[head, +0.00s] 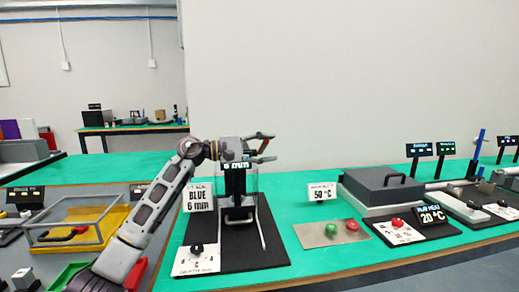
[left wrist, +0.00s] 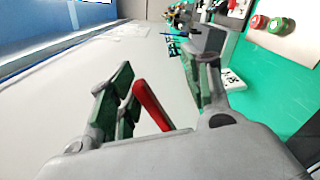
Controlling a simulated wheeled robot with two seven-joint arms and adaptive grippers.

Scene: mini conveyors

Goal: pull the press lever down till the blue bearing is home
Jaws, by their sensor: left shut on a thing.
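The press (head: 237,186) stands on a black base on the green bench, with a small "mm" display (head: 237,165) at its top whose digit is hard to read. My left gripper (head: 264,147) is at the top of the press, its fingers pointing right. In the left wrist view, the red press lever (left wrist: 150,105) lies between the fingers of my left gripper (left wrist: 165,88), tilted, and the gripper is shut on it. In the head view the gripper largely hides the lever. I cannot make out the blue bearing. My right gripper is not in view.
A sign (head: 199,197) reading "BLUE 6 mm" and a dial panel (head: 197,258) are left of the press. To the right are a plate with green and red buttons (head: 331,231) and a grey lidded box (head: 383,188).

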